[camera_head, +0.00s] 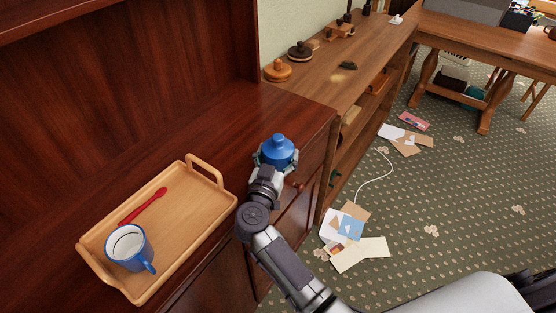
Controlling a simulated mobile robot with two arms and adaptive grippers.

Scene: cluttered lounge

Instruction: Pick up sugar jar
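The sugar jar appears to be the blue lidded jar (279,148) near the right end of the dark red-brown cabinet top. My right gripper (276,158) is at the jar, with its fingers on either side of the jar's body. The fingers look closed around it, and the gripper hides the jar's lower part. I cannot tell whether the jar rests on the cabinet or is lifted. My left gripper is not in view.
A wooden tray (187,245) on the cabinet's left holds a blue-and-white mug (128,245) and a red spoon (143,206). A lower wooden shelf (335,80) with several small items adjoins at right. Papers (352,240) and a white cable (375,182) lie on the carpet.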

